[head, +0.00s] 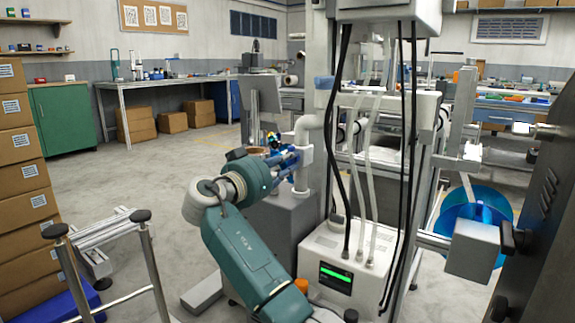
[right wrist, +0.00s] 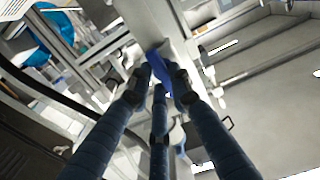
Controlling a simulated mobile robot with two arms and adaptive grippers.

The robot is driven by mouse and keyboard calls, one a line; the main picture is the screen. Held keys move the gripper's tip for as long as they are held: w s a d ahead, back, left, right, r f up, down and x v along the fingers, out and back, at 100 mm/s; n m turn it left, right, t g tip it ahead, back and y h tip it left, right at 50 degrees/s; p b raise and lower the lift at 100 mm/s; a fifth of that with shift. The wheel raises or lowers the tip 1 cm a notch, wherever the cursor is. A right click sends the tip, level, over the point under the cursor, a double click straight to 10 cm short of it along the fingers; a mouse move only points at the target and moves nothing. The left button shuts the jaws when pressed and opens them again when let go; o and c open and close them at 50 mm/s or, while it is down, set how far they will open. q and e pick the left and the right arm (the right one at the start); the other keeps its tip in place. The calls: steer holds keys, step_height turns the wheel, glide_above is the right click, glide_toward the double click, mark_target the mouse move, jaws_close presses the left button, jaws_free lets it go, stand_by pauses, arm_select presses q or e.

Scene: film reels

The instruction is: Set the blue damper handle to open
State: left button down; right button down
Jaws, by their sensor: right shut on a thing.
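The blue damper handle (right wrist: 158,66) shows in the right wrist view as a flat blue bar against a pale pipe or housing. My right gripper (right wrist: 158,82) is shut on it, with dark fingertips on both sides of the bar. In the head view my right gripper (head: 288,160) reaches the white vertical pipe (head: 302,172) left of the machine. There its blue fingers hide most of the handle, so I cannot tell the handle's angle. My left gripper is not in view.
The machine's white box with a green display (head: 337,277) stands below and right of the gripper. Black cables (head: 412,130) hang in front of the frame. A blue film reel (head: 475,222) is at the right. A metal stand (head: 110,240) is at the left. Open floor lies behind.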

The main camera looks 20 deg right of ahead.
steer(key=shift+f, duration=0.15)
steer(key=c, duration=1.6)
jaws_free()
steer(key=shift+a, duration=0.1)
steer(key=shift+o, duration=0.2)
steer(key=v, duration=0.7)
steer(key=shift+s+a, duration=0.2)
